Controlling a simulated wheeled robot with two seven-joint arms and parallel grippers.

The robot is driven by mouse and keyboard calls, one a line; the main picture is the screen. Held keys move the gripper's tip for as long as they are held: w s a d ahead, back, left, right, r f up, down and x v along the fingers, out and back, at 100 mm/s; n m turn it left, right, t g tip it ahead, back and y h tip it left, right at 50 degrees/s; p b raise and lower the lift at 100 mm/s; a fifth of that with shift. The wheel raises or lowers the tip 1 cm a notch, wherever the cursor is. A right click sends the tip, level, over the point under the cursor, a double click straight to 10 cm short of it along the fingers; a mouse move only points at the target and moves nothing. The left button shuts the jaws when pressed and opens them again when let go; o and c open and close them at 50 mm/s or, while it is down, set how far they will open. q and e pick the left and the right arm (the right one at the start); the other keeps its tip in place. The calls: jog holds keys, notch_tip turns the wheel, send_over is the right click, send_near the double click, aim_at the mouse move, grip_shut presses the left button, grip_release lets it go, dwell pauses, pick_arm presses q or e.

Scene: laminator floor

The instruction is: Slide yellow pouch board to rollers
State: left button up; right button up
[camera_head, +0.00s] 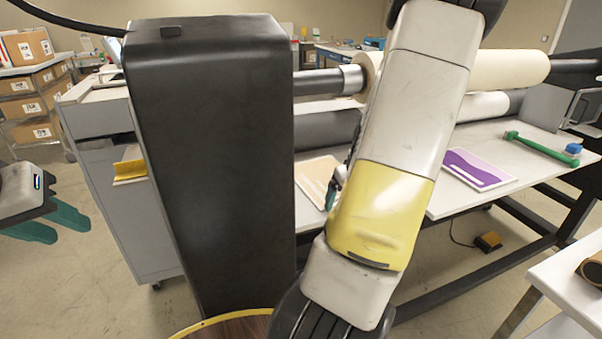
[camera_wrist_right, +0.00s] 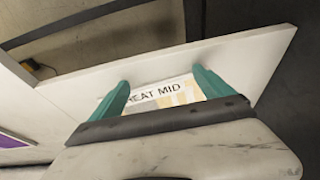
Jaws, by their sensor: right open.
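A pale orange-yellow pouch board (camera_head: 314,174) lies on the white table, partly hidden by my right arm in the head view. My right gripper (camera_wrist_right: 162,92) is open above the table. Between its teal fingers, the wrist view shows a white surface with black "HEAT MID" lettering and a pale yellow pattern (camera_wrist_right: 180,93); I cannot tell whether the fingers touch it. In the head view, that gripper is mostly hidden behind its arm. Behind the board are a dark roller (camera_head: 325,130) and a large cream roll (camera_head: 510,70). My left gripper (camera_head: 50,228) is open and empty, over the floor.
A purple-and-white board (camera_head: 478,168) lies to the right on the table. A green-handled tool (camera_head: 540,147) lies near the table's right end. A yellow-edged item (camera_head: 130,170) sits at the machine's left. A yellow pedal (camera_head: 488,241) is on the floor. Boxes stand at the far left.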

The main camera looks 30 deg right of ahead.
jog(key=shift+w+a, duration=0.1)
jog(key=shift+a, duration=1)
jog(key=shift+w+d, duration=0.15)
jog(key=shift+w, duration=1.35)
jog(key=shift+s, duration=0.25)
jog(key=shift+d, duration=0.1)
jog(key=shift+d, duration=0.25)
jog(key=shift+w+d, duration=0.15)
jog(key=shift+w, duration=1.35)
jog(key=shift+s, duration=0.3)
jog(key=shift+d, duration=0.15)
